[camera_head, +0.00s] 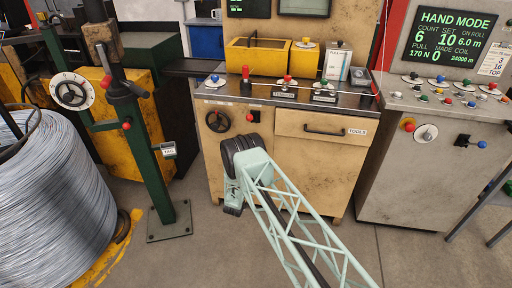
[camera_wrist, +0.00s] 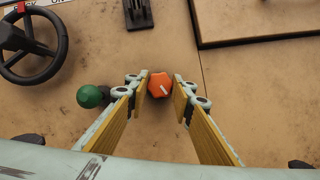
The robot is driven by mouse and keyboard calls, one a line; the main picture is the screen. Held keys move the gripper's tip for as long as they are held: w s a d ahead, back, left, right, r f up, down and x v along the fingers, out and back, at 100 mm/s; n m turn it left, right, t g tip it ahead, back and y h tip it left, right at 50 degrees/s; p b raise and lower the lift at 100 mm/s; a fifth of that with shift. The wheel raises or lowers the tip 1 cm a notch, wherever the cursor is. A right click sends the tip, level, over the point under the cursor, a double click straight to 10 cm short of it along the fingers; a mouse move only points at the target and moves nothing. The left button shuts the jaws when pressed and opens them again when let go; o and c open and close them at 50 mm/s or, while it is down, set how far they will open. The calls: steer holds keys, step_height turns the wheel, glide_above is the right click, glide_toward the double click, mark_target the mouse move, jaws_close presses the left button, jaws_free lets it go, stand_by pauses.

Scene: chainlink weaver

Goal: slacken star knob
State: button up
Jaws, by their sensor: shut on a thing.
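The star knob (camera_wrist: 163,80), orange-red with a pale mark on its face, sits on the tan cabinet front in the wrist view. My gripper (camera_wrist: 160,91) faces the panel with its two yellow-padded fingers on either side of the knob, closed on it. Small gaps seem to show beside the knob, so the exact contact is hard to see. In the head view my arm's end covers this part of the cabinet, and the knob and fingertips are hidden.
A green ball knob (camera_wrist: 88,96) is close left of my fingers. A black handwheel (camera_wrist: 28,45) is at upper left, a black bracket (camera_wrist: 138,12) above, and a drawer front (camera_wrist: 255,25) at upper right. A green post (camera_head: 150,130) and wire coil (camera_head: 55,190) stand left.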

stand_by(0.3)
steer(key=o, duration=0.8)
steer(key=shift+v, duration=6.05)
steer(key=shift+r, duration=0.1)
